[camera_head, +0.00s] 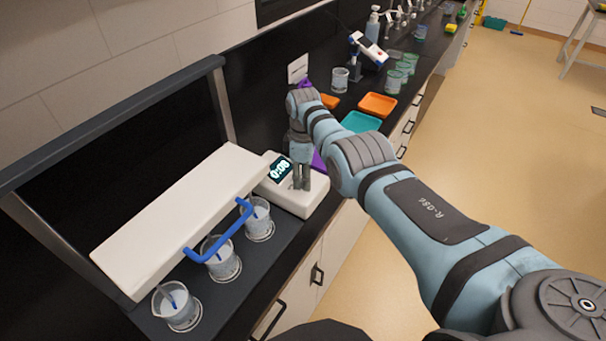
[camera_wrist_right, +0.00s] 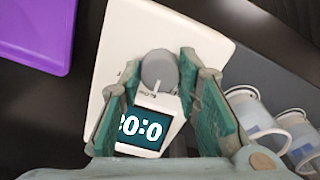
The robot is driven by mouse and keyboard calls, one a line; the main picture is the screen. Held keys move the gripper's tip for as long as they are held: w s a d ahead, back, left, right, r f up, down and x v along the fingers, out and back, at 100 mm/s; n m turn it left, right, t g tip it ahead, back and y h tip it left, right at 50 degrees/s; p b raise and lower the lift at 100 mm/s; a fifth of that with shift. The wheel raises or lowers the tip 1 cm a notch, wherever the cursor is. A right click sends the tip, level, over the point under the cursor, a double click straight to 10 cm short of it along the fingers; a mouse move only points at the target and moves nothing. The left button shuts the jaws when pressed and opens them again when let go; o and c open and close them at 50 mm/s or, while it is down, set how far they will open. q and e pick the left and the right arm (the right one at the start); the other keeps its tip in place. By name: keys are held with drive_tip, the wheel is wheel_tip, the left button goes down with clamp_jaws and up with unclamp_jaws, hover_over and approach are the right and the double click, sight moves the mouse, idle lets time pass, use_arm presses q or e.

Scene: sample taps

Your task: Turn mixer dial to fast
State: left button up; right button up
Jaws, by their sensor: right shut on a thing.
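The white mixer (camera_head: 180,218) stands on the dark counter, with a long raised body and a control box at its right end. A lit display (camera_head: 279,169) on the box shows digits, and the display (camera_wrist_right: 141,133) is also large in the right wrist view. The round grey dial (camera_wrist_right: 158,70) sits beside the display with a small pointer mark. My right gripper (camera_head: 302,186) reaches down over the control box. In the right wrist view its green-padded fingers (camera_wrist_right: 154,78) are on both sides of the dial, shut on it. My left gripper is not in view.
Three beakers (camera_head: 177,308) stand under the mixer, with a blue handle (camera_head: 217,231) in front. A purple tray (camera_wrist_right: 38,30), orange tray (camera_head: 377,105) and teal tray (camera_head: 362,122) lie beyond the control box. Glassware (camera_head: 340,80) stands farther back.

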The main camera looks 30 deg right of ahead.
drive_tip(key=m, duration=0.5)
drive_tip(key=shift+s+f+m, duration=0.15)
drive_tip(key=shift+f+m, duration=0.05)
drive_tip(key=shift+m, duration=0.1)
drive_tip(key=m, duration=0.5)
drive_tip(key=shift+m, duration=0.3)
drive_tip(key=o, duration=1.2)
drive_tip(key=shift+r, duration=0.1)
drive_tip(key=shift+r, duration=0.15)
wheel_tip(320, 180, up, 12)
drive_tip(key=shift+f, duration=0.15)
